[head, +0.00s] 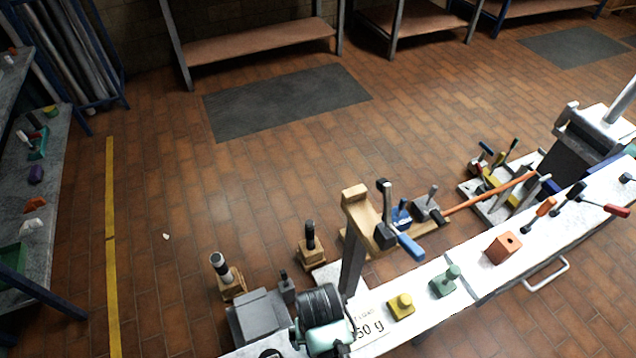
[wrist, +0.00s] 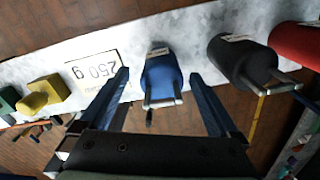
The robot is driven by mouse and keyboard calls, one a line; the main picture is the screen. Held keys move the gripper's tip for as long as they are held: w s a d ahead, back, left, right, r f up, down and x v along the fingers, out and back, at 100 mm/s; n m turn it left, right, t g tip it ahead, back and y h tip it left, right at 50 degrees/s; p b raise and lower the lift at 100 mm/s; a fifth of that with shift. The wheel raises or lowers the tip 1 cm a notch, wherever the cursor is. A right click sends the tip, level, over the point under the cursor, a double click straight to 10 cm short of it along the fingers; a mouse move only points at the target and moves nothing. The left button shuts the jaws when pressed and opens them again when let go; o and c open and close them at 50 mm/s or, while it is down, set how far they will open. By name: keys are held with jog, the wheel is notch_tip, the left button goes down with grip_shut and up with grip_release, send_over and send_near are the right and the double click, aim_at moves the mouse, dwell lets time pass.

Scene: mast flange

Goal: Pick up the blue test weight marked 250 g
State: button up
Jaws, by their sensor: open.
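The blue test weight (wrist: 162,75) is a blue cylinder with a small white label and a metal handle, on the light bench top in the wrist view. My gripper (wrist: 158,73) is open, with its dark blue fingers to the left and right of the weight in the picture. A gap shows on both sides; I cannot tell how far down the fingers reach. A card reading 250 g (wrist: 93,70) lies left of the weight, upside down in this view. The card (head: 369,327) is partly covered in the head view, where I cannot make out the blue weight.
A black weight (wrist: 238,62) and a red weight (wrist: 297,42) stand to the right in the wrist view. A yellow piece (head: 402,306), a green piece (head: 445,281) and an orange block (head: 503,247) stand along the bench. Clamps and tools crowd its far end.

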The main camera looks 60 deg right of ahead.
notch_tip(320, 180, down, 4)
jog(key=shift+w+f+b, duration=0.1)
jog(key=shift+f+b, duration=0.1)
jog(key=shift+b, duration=0.1)
jog(key=shift+c, duration=0.4)
grip_shut()
